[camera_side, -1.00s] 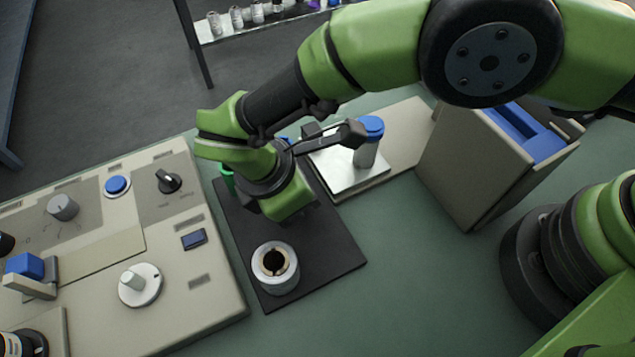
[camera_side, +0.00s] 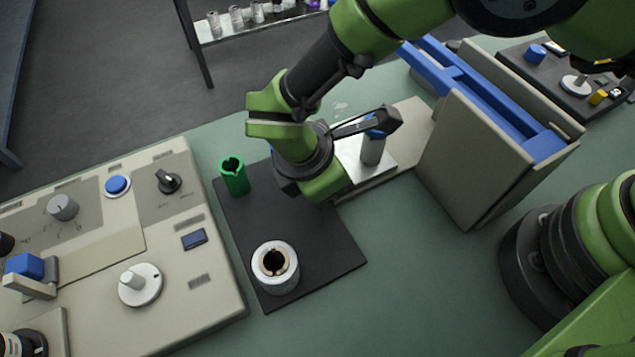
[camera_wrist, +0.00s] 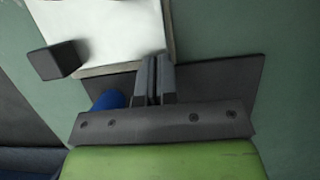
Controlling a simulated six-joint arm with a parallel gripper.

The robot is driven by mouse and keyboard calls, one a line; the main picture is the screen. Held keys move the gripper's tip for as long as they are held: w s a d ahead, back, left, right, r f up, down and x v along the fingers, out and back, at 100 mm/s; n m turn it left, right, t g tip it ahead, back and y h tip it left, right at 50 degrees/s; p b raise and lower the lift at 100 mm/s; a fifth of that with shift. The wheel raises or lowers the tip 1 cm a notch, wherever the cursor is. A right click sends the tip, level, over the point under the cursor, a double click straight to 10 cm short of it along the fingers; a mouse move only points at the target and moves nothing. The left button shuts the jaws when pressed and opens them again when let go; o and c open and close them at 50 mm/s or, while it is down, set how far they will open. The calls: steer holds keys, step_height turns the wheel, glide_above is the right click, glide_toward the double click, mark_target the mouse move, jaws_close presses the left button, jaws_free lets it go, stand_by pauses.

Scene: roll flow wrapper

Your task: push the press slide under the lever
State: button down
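The press slide looks like a bright metal plate (camera_side: 350,160) on a beige base, bearing a grey cylinder with a blue cap (camera_side: 372,150). In the wrist view the plate (camera_wrist: 110,30) lies just beyond my fingertips. My gripper (camera_wrist: 155,62) is shut and empty, with its fingertips at or very near the plate's near edge; contact is unclear. In the side view my gripper (camera_side: 322,190) hides its own fingers and part of the plate.
A green slotted cup (camera_side: 233,176) and a white roll (camera_side: 275,268) stand on the dark mat (camera_side: 325,255). A beige control panel (camera_side: 190,280) with knobs and buttons is at left. A dark box with small controls (camera_side: 540,80) stands behind the press.

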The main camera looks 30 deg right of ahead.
mark_target(374, 171)
steer(key=d, duration=0.7)
steer(key=shift+s, duration=0.1)
steer(key=a, duration=0.4)
steer(key=shift+a, duration=0.1)
steer(key=v, duration=0.9)
steer(key=w+r, duration=0.4)
steer(key=w, duration=0.5)
steer(key=x, duration=0.9)
steer(key=shift+f, duration=0.3)
steer(key=shift+d+f, duration=0.15)
steer(key=shift+d, duration=1.85)
